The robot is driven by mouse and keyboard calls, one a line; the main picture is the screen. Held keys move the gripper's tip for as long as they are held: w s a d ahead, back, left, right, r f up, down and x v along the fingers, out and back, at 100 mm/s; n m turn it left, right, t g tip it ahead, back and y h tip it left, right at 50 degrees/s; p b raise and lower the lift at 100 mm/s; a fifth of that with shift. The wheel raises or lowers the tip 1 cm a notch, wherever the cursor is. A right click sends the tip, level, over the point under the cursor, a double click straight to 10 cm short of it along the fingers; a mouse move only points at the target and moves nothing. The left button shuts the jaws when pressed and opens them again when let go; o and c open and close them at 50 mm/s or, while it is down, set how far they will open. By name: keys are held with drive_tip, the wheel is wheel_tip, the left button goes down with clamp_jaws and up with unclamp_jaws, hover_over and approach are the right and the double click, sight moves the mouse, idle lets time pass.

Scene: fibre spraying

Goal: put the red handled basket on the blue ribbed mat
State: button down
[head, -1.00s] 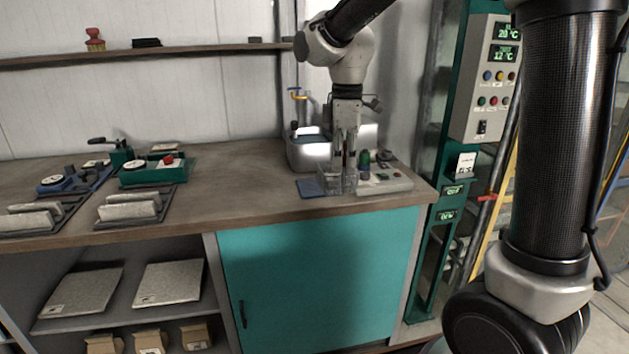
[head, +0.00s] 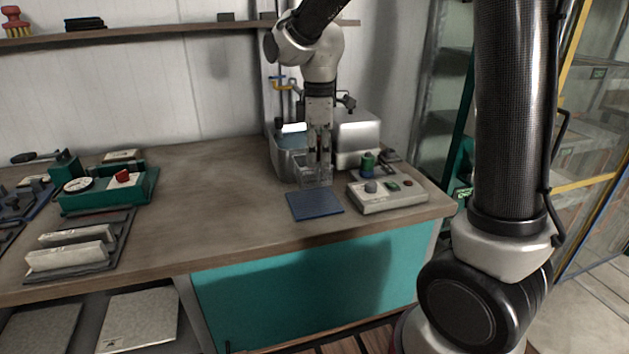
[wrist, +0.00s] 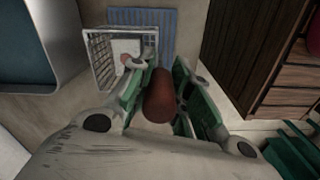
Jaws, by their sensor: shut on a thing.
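My gripper (head: 318,158) points down over the counter and is shut on the red handle (wrist: 160,95) of the basket. The basket (head: 315,176) is a clear or pale open-grid box; it hangs below my fingers, and its white grid wall shows in the wrist view (wrist: 100,62). The blue ribbed mat (head: 315,206) lies flat on the counter, just in front of the basket in the head view. In the wrist view the mat (wrist: 148,22) shows behind the basket, partly covered by it. I cannot tell whether the basket touches the counter.
A grey control box (head: 388,193) with knobs stands right of the mat. A metal basin (head: 285,158) is behind and left of the basket. A green fixture (head: 108,192) sits farther left. The counter between it and the mat is clear.

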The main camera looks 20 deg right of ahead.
sight(318, 187)
drive_tip(key=shift+f, duration=2.9)
drive_tip(key=c, duration=1.3)
unclamp_jaws()
drive_tip(key=shift+f, duration=0.15)
